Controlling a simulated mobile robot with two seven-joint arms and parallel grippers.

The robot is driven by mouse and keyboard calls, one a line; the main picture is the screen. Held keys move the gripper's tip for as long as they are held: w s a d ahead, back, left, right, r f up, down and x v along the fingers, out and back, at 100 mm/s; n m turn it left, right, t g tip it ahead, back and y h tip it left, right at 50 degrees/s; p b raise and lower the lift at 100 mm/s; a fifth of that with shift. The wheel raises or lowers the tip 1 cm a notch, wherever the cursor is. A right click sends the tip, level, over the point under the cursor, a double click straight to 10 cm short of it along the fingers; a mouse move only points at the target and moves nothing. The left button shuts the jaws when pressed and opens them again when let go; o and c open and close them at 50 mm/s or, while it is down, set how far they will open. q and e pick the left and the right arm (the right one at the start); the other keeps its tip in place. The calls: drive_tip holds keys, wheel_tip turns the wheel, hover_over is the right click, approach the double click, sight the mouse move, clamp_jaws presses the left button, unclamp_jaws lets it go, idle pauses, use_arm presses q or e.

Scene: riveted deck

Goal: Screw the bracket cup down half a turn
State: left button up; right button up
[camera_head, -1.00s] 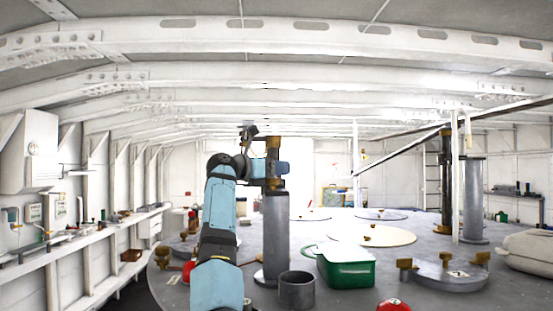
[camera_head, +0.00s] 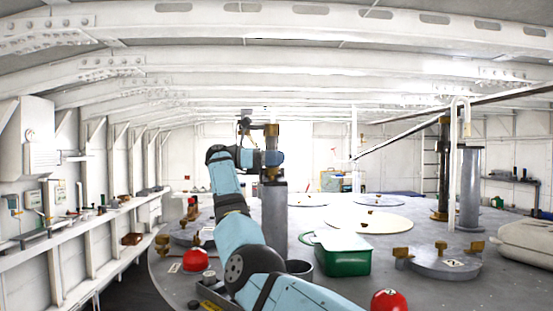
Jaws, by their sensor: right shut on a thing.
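The bracket cup (camera_head: 271,130) looks like a brass-coloured piece at the top of a short dark upright. The upright stands over a grey cylindrical column (camera_head: 273,208) on the deck, with more brass (camera_head: 270,175) lower down. My right gripper (camera_head: 270,158) is at this upright, at the end of my blue arm, and is shut on the piece there. The blue wrist covers the middle of the upright, and the fingertips are too small and hidden to make out. My left gripper is not in view.
Red domes (camera_head: 389,302) (camera_head: 195,260) sit on the deck. A round hatch with brass knobs (camera_head: 440,262) and a second grey column (camera_head: 470,190) are at right.

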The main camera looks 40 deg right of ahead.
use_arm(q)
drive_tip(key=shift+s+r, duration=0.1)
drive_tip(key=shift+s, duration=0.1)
use_arm(e)
drive_tip(key=shift+r, duration=0.25)
drive_tip(key=o, duration=0.9)
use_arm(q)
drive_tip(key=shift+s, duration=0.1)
use_arm(e)
drive_tip(key=shift+f, duration=0.1)
drive_tip(key=shift+f, duration=0.15)
